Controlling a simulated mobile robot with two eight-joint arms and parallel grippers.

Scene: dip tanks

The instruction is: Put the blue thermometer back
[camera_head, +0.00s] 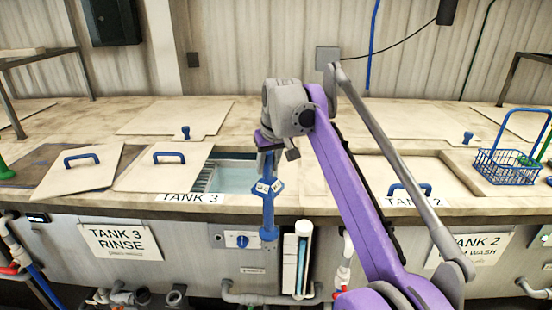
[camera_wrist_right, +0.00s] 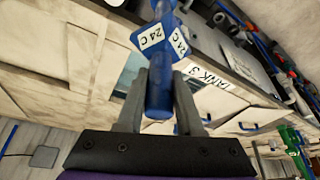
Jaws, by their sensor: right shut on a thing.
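The blue thermometer (camera_head: 268,212) hangs upright from my right gripper (camera_head: 268,146), in front of the open part of tank 3 (camera_head: 236,178). Its cube-like middle carries white labels. In the right wrist view, the thermometer (camera_wrist_right: 158,88) is between the two grey fingers of the right gripper (camera_wrist_right: 160,105), and a label reads 24 C. A white upright holder (camera_head: 289,262) with a white tube is on the tank front, just right of the thermometer's lower end. My left gripper is not in view.
Lids with blue handles (camera_head: 82,170) lie on the counter around tank 3. A blue wire basket (camera_head: 507,168) stands at the right. A control box with a blue knob (camera_head: 240,241) and pipes (camera_head: 262,298) are on the front below the counter edge.

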